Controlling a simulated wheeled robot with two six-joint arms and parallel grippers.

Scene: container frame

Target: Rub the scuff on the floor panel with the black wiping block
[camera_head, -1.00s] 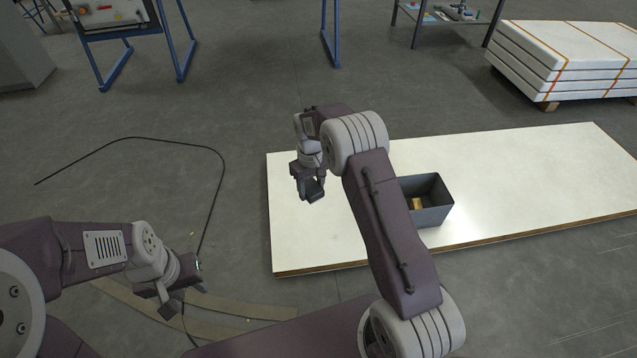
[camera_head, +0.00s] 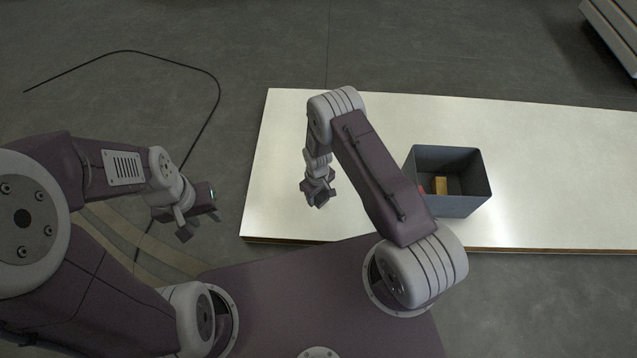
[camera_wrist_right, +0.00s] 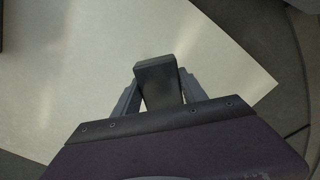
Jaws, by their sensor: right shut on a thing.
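The white floor panel (camera_head: 540,150) lies flat on the floor and runs off to the right in the head view. My right gripper (camera_head: 318,196) is over the panel's front left part. It is shut on the black wiping block (camera_wrist_right: 158,82), which shows between its fingers in the right wrist view, with the pale panel behind it. I cannot tell whether the block touches the panel. No scuff shows clearly in either view. My left gripper (camera_head: 193,224) is left of the panel, over the floor, with its fingers apart and empty.
A grey open bin (camera_head: 462,205) stands on the panel to the right of my right arm, with a yellowish block (camera_head: 440,186) and something red (camera_head: 421,189) inside. A black cable (camera_head: 200,72) lies on the floor at the left. A pale stack (camera_head: 612,32) is at the top right.

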